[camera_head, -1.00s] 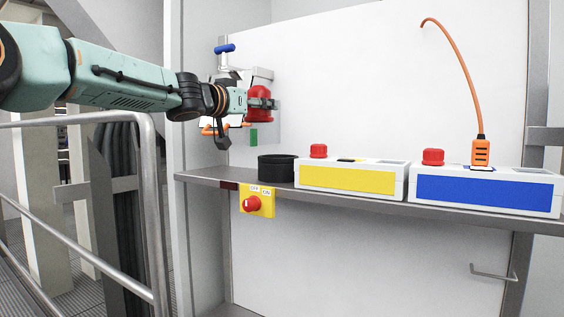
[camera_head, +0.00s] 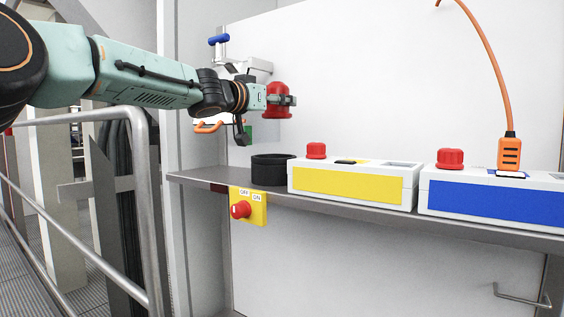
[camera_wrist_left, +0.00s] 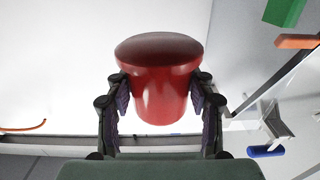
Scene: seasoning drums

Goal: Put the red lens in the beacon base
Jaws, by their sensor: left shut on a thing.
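The red lens (camera_head: 277,107) is a red dome-like cup with a wider rim. My left gripper (camera_head: 284,100) is shut on its sides and holds it in the air. In the left wrist view the lens (camera_wrist_left: 160,75) sits between the two fingers of the gripper (camera_wrist_left: 160,92). The beacon base (camera_head: 271,171) is a short black open cylinder on the shelf, left of the yellow-fronted box. In the head view the lens is above the base with a clear gap; the depth between them is hard to tell. My right gripper is out of view.
The grey shelf (camera_head: 330,206) also carries a yellow-fronted box (camera_head: 352,186) and a blue-fronted box (camera_head: 490,203), each with a red button. An orange cable plug (camera_head: 509,153) stands on the blue one. A yellow OFF/ON switch (camera_head: 248,206) hangs below. A metal railing (camera_head: 140,150) is at left.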

